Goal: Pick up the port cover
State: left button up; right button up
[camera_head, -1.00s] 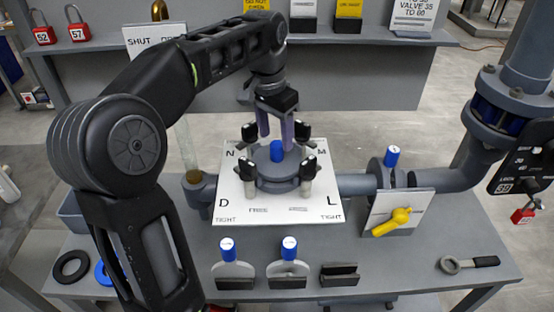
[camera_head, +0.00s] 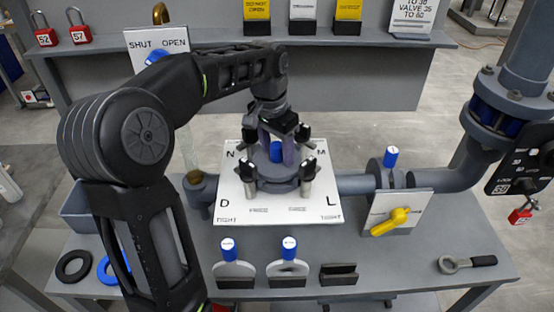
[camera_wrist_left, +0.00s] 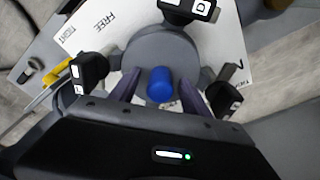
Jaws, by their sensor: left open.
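The port cover (camera_head: 262,172) is a round grey disc with a blue knob (camera_head: 276,152) at its centre. It sits on the white lettered plate (camera_head: 236,208), with several black-handled clamps standing around it. In the left wrist view the cover (camera_wrist_left: 140,50) and its blue knob (camera_wrist_left: 159,84) show from above. My left gripper (camera_head: 277,158) is open and points down over the cover, with its fingers on either side of the blue knob. In the left wrist view the fingertips (camera_wrist_left: 160,88) flank the knob with gaps. My right gripper is not in view.
A yellow-handled valve (camera_head: 391,221) and pipe lie right of the plate. Two blue-topped holders (camera_head: 228,268) and (camera_head: 289,268) and a dark block (camera_head: 339,274) stand in front.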

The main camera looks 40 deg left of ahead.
pick_arm(q)
grip_shut()
dwell(0.6)
